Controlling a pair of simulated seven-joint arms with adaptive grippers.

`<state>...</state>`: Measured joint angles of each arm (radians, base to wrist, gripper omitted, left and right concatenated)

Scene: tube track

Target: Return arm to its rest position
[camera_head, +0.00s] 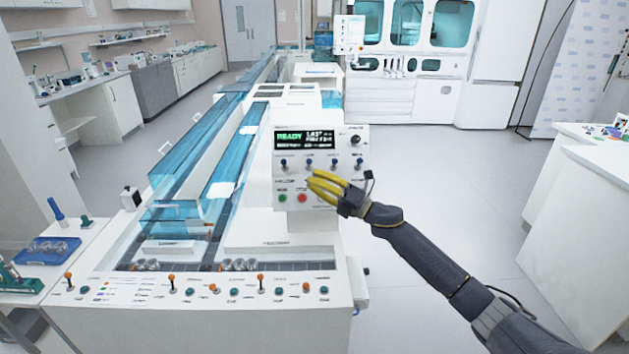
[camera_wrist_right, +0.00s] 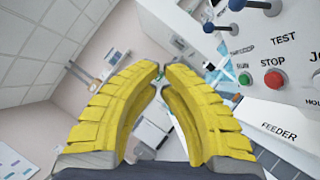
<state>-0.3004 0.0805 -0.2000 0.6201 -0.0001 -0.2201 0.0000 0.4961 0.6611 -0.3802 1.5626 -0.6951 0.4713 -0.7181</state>
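My right gripper (camera_head: 312,183), with yellow ribbed fingers, is in front of the lower part of the white control panel (camera_head: 350,140). In the right wrist view its fingertips (camera_wrist_right: 161,76) meet or nearly meet, with nothing held between them. The panel shows a lit screen reading READY (camera_head: 304,140), a row of blue-tipped toggles, a green button (camera_head: 283,198) and a red button (camera_head: 302,198). In the wrist view the red STOP button (camera_wrist_right: 275,79) is to the right of the fingers, apart from them. My left arm and gripper are not in view.
The tube track (camera_head: 225,180) with blue clear covers runs back from a front console (camera_head: 200,310) with orange and teal knobs. A side bench (camera_head: 45,270) holds a blue tray at left. A white counter (camera_head: 590,180) stands at right. Open floor lies between the track and that counter.

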